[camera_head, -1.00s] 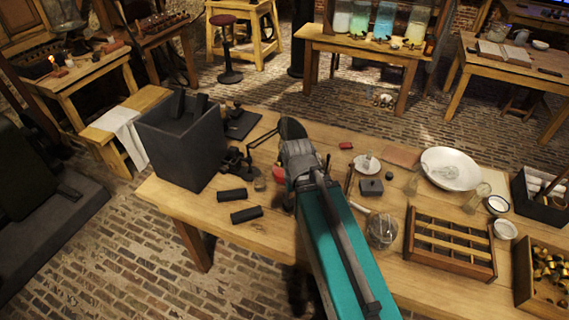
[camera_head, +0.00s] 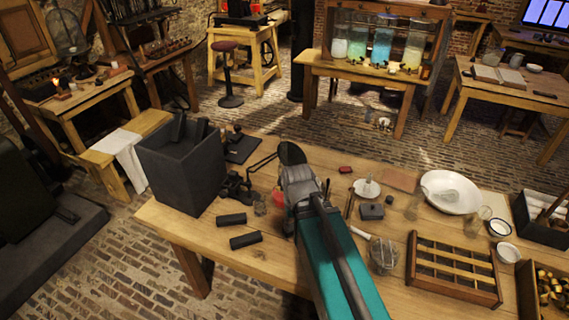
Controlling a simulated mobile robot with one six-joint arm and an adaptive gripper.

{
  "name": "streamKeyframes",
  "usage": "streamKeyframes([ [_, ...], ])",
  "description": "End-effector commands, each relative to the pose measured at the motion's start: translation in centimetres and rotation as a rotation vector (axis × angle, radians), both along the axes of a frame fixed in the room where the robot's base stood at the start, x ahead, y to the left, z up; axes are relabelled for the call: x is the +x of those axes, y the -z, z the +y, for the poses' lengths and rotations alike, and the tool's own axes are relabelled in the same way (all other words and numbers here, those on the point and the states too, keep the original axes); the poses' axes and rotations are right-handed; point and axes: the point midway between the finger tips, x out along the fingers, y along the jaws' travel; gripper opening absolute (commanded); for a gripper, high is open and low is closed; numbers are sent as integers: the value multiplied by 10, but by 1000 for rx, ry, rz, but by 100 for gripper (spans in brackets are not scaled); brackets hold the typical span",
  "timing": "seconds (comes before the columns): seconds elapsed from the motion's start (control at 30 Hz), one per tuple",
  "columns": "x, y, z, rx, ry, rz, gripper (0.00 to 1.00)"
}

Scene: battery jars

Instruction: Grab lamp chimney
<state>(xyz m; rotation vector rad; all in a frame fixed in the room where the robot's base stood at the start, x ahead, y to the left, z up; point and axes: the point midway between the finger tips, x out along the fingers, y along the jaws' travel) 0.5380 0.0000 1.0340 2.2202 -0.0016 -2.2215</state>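My arm reaches out over the wooden table, with a teal link, a grey wrist and a dark end. My gripper (camera_head: 291,154) is seen from behind; its fingers are hidden and I cannot tell whether it is open. Several clear glass things stand or lie to its right, and I cannot tell for sure which is the lamp chimney. One rounded glass piece (camera_head: 383,256) is beside the slotted wooden tray. A small clear glass (camera_head: 412,207) is left of the white bowl. Another clear glass (camera_head: 479,220) is just below the bowl's right side. My gripper is apart from all three.
On the table (camera_head: 275,265) are a dark square box (camera_head: 182,170), two black cylinders (camera_head: 245,240), a white bowl (camera_head: 450,193), a slotted wooden tray (camera_head: 452,288) and a dark crate (camera_head: 540,222). The front edge left of my arm is mostly bare.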

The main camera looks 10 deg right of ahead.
Motion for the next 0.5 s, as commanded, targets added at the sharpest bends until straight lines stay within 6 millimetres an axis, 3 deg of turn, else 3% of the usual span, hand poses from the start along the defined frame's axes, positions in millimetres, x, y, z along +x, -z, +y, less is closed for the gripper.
streamKeyframes([
  [0.1,1,1,0,-4,-5,-2,81],
  [0.27,7,9,-5,-50,-58,-24,81],
  [0.5,35,32,-25,-257,-293,-100,81],
])
